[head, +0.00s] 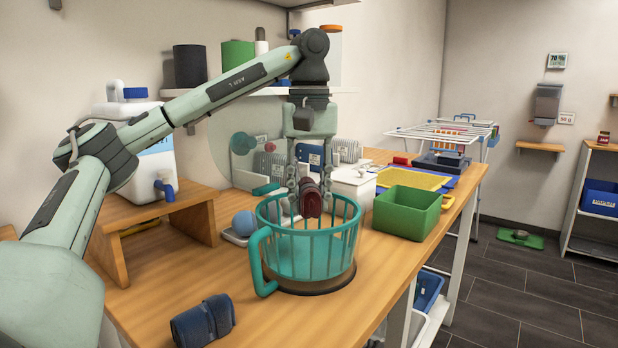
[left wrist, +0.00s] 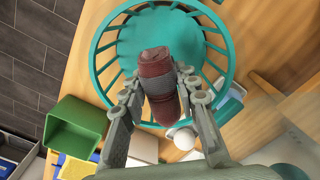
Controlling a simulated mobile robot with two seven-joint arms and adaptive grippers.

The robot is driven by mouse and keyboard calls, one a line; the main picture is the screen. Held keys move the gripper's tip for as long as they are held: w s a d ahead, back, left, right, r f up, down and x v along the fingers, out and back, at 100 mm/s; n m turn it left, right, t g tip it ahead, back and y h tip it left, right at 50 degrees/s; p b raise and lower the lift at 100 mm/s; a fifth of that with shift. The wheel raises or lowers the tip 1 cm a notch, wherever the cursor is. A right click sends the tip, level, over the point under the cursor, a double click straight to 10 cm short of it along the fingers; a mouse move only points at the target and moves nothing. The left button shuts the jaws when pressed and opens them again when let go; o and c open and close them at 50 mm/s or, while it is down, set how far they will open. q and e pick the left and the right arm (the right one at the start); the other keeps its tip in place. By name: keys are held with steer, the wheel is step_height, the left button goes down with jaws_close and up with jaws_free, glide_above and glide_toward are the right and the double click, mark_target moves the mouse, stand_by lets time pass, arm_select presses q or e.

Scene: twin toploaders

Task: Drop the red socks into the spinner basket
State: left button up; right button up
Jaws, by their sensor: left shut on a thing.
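The red socks (head: 311,201) are a dark red rolled bundle. My left gripper (head: 309,194) is shut on them and holds them over the open top of the teal spinner basket (head: 268,258), at about rim height. In the left wrist view the socks (left wrist: 157,75) sit between the two fingers of my left gripper (left wrist: 160,92), with the basket's slatted rim (left wrist: 228,62) around and beyond them. How far the socks dip below the rim is hard to tell. My right gripper is not in view.
A dark blue rolled bundle (head: 203,322) lies at the table's front. A green box (head: 408,211) stands right of the basket. A white jug (head: 140,150) on a wooden stand (head: 195,207) is at the left.

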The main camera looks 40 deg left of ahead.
mark_target(309, 184)
arm_select(q)
steer(key=shift+f, duration=0.4)
steer(key=o, duration=1.2)
steer(key=shift+c, duration=0.2)
steer(key=shift+r, duration=3.55)
